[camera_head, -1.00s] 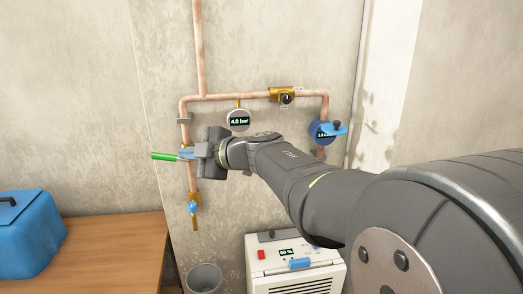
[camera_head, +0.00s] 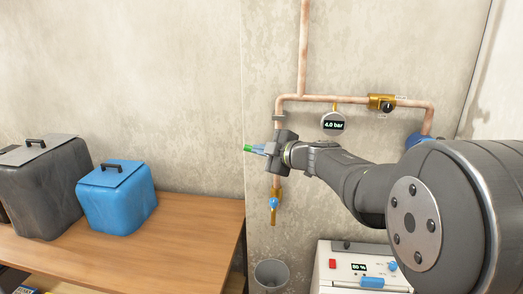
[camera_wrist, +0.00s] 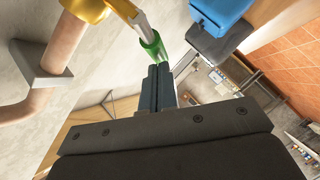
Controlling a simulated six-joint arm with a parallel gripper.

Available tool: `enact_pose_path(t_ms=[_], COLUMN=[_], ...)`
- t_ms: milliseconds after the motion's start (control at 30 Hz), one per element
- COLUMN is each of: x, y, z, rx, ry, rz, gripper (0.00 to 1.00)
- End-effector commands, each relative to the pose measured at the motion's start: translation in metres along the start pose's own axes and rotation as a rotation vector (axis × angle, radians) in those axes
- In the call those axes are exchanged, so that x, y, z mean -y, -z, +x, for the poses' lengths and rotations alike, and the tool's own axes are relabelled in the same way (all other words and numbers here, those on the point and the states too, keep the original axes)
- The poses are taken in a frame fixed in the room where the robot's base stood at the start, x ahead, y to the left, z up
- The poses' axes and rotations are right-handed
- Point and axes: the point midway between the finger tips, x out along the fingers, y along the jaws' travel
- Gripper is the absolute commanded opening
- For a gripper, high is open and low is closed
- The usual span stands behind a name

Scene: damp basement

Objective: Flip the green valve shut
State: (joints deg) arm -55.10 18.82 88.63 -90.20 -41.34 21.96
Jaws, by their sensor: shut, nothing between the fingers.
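The green valve's lever shows its green grip (camera_head: 247,148) in the head view, pointing left from the upright copper pipe. In the wrist view the green grip (camera_wrist: 153,48) sits on a metal lever that runs up to a brass valve body (camera_wrist: 88,8). My gripper (camera_head: 260,150) is shut and empty. Its fingers lie at the lever and hide part of it in the head view. In the wrist view the gripper's tips (camera_wrist: 158,70) are right at the end of the green grip. I cannot tell whether they touch it.
A pressure gauge (camera_head: 333,124) reads 4.0 bar beside the pipe. A small blue tap (camera_head: 273,203) sits below. A blue box (camera_head: 117,197) and a dark box (camera_head: 42,187) stand on the wooden table (camera_head: 190,225). A bin (camera_head: 271,275) and white machine (camera_head: 362,268) stand below.

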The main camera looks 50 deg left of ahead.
Motion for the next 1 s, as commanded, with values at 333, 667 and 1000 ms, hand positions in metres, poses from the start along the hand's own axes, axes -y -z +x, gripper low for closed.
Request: enact_pose_path(t_ms=[333,667,1000], x=[0.011,0.01,0.007], y=[-0.002,0.003,0.031], z=[0.008,0.004,-0.041], rx=[0.0,-0.001,0.002], ry=[0.001,0.0,-0.003], rz=[0.001,0.0,0.0], gripper=[0.0,0.0,0.0])
